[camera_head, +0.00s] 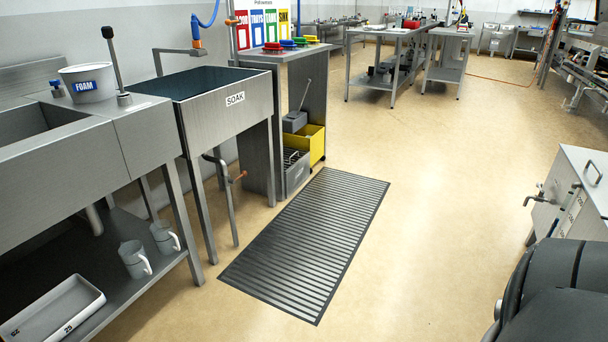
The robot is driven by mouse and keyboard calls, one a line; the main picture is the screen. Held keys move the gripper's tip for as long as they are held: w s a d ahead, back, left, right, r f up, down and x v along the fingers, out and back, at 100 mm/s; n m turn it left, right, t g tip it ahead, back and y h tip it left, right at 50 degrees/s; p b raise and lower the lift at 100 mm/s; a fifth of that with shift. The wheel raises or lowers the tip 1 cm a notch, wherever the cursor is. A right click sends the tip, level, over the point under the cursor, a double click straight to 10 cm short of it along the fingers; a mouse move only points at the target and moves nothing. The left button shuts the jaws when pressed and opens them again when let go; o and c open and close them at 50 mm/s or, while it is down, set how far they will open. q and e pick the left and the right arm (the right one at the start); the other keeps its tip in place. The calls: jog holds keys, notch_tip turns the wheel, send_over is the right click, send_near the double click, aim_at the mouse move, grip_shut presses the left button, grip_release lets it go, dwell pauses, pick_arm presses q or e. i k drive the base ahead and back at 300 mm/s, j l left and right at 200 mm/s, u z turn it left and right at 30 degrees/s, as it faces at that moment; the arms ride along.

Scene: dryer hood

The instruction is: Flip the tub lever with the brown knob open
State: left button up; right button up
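The soak tub (232,108) is a steel sink full of dark liquid, with a "SOAK" label on its front. A grey drain pipe (228,200) runs down below it. A short lever with an orange-brown knob (241,176) sticks out to the right from this pipe. The knob is small here, and I cannot tell the lever's exact setting. Neither of my grippers shows in the view. A dark rounded part at the lower right looks like my own arm.
A black ribbed mat (310,240) lies on the floor before the tub. A steel sink bench with a white "FOAM" bucket (88,83) stands left. A yellow bin (313,143) stands under the bench behind the tub. A steel cabinet (570,195) stands right. The middle floor is clear.

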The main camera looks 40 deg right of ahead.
aim_at(244, 173)
jog(key=j+z, duration=0.55)
jog(key=z, duration=0.3)
jog(key=k+j+z, duration=0.1)
jog(key=j+z, duration=0.15)
jog(key=z, duration=0.15)
